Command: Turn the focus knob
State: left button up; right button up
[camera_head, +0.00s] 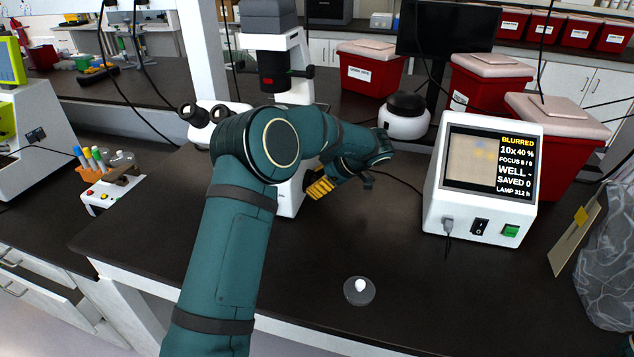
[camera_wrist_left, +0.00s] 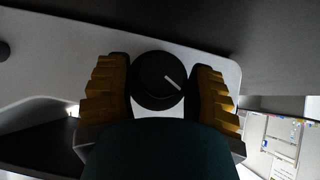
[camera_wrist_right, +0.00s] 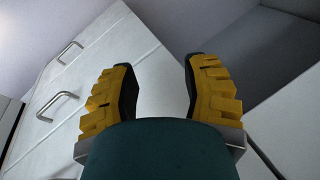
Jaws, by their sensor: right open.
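The focus knob (camera_wrist_left: 158,80) is round and black with a white pointer line slanting toward the lower right in the left wrist view. It sits on the pale side of the microscope (camera_head: 284,42). My left gripper (camera_wrist_left: 160,88) is open, with one yellow finger on each side of the knob; I cannot tell whether either pad touches it. In the head view my left gripper (camera_head: 320,187) is low beside the microscope, and my arm hides much of the microscope and the knob. My right gripper (camera_wrist_right: 162,85) is open and empty, facing pale cabinet fronts.
A white monitor box (camera_head: 480,180) at the right reads "BLURRED", 10x, 40 %, "WELL -" and "SAVED 0". A small clear dish (camera_head: 359,291) lies on the dark bench's front. Red bins (camera_head: 372,72) and a black-topped white device (camera_head: 404,118) stand behind.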

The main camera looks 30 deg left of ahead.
pick_arm(q)
jog(key=shift+a, duration=0.15)
jog(key=shift+c, duration=0.2)
jog(key=shift+a, duration=0.1)
jog(key=shift+c, duration=1.4)
